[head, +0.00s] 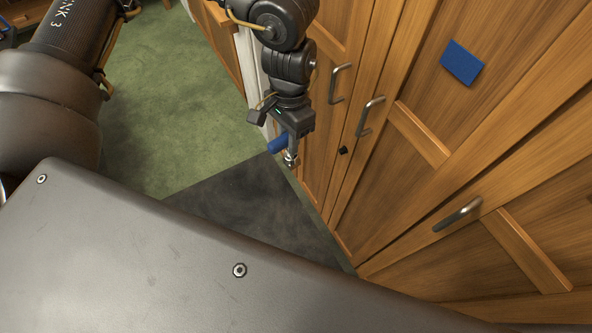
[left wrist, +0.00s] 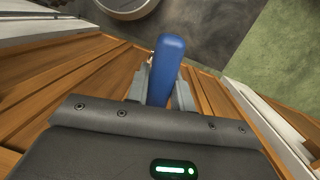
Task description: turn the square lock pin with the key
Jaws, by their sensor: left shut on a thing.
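My left gripper (head: 288,137) hangs at the top centre of the head view, in front of the wooden cabinet fronts. It is shut on a key with a blue handle (head: 278,144); a short metal end (head: 291,159) shows beside the handle. In the left wrist view the blue handle (left wrist: 170,62) stands between the grey fingers (left wrist: 161,86). A small dark fitting (head: 343,150) on the cabinet front may be the lock pin; its square shape is too small to tell. The key is apart from it, to its left. My right gripper is out of view.
Wooden cabinet doors with metal handles (head: 369,116) fill the right side. A blue plate (head: 461,62) is on one door. Green floor (head: 170,120) and a dark floor patch (head: 250,205) lie open to the left and below the gripper.

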